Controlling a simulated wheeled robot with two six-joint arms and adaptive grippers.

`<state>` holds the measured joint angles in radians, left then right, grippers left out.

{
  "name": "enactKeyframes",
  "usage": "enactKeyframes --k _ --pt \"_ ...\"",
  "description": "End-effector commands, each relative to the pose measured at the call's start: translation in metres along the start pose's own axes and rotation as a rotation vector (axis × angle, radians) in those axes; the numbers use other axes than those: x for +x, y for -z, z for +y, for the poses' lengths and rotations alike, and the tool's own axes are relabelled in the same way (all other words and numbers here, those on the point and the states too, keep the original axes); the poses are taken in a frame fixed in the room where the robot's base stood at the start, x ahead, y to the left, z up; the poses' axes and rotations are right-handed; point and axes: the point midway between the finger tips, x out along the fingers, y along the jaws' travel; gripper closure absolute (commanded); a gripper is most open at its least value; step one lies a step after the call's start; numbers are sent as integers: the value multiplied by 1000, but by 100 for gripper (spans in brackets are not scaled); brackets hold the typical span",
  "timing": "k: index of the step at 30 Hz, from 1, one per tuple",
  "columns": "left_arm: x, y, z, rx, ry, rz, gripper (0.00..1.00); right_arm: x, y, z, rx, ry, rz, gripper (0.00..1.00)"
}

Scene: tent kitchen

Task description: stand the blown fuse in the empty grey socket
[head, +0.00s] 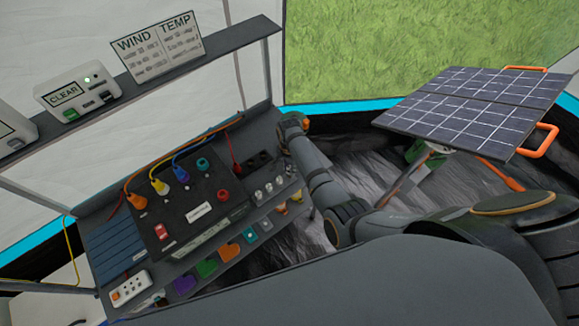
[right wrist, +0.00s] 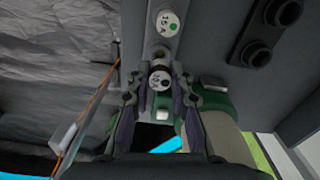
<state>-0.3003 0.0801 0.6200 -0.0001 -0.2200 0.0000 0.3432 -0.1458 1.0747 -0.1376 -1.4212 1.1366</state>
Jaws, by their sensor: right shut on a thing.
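My right gripper (right wrist: 160,92) is shut on a small fuse (right wrist: 160,80) with a white round top and a dark mark. In the head view my right gripper (head: 286,152) is small and dark at the panel's right end. Whether the held fuse's foot is seated or above the panel is hidden. I cannot pick out the empty grey socket with certainty. My left gripper is not in view.
Two dark round sockets (right wrist: 257,53) sit on a black block beside the row. A black power box (head: 190,215) with coloured plugs stands left of the fuses (head: 268,189). Coloured tags hang along the front edge. A solar panel (head: 480,105) stands at the right.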

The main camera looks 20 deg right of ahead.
Motion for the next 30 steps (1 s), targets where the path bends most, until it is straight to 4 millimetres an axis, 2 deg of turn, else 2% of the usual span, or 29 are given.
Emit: enactKeyframes --k 30 --pt "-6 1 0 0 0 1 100 -1 0 0 0 0 0 100"
